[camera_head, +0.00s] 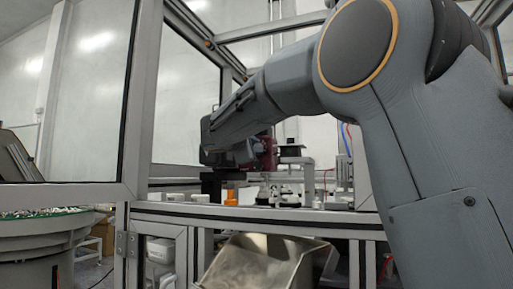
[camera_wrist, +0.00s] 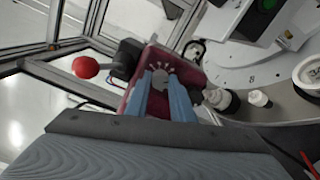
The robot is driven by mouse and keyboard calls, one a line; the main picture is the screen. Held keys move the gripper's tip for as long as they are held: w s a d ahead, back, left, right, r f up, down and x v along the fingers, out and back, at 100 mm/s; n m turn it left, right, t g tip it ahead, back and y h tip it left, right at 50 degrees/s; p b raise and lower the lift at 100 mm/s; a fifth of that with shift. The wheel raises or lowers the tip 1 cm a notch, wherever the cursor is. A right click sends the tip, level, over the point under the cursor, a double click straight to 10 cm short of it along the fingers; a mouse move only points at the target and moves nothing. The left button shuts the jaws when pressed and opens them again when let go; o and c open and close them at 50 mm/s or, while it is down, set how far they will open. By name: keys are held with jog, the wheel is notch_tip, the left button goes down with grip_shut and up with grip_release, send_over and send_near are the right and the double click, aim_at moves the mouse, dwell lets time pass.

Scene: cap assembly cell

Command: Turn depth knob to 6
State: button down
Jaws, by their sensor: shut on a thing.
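The depth knob (camera_wrist: 163,77) is a small round grey knob on a dark red panel (camera_wrist: 150,57), with white tick marks around its far side. My gripper (camera_wrist: 161,82) has two blue-grey fingers, one on each side of the knob, and is shut on it. The numbers at the ticks and the knob's pointer are too small to read. In the head view, part of the red panel (camera_head: 269,150) shows just beyond my wrist; the knob and fingertips are hidden there.
A red ball (camera_wrist: 86,67) stands left of the panel in the wrist view. A round white plate (camera_wrist: 240,67) marked 8 lies to the right, with white and black parts nearby. In the head view, a metal chute (camera_head: 262,262) hangs below the table edge, and frame posts (camera_head: 141,95) stand left.

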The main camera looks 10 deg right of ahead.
jog(key=shift+f, duration=0.2)
jog(key=c, duration=1.6)
grip_release()
jog(key=shift+o, duration=0.3)
jog(key=shift+r, duration=0.1)
jog(key=shift+s+a, duration=0.1)
jog(key=v, duration=0.7)
jog(key=shift+s+a+b, duration=0.15)
jog(key=shift+s+b, duration=0.15)
jog(key=shift+b, duration=0.15)
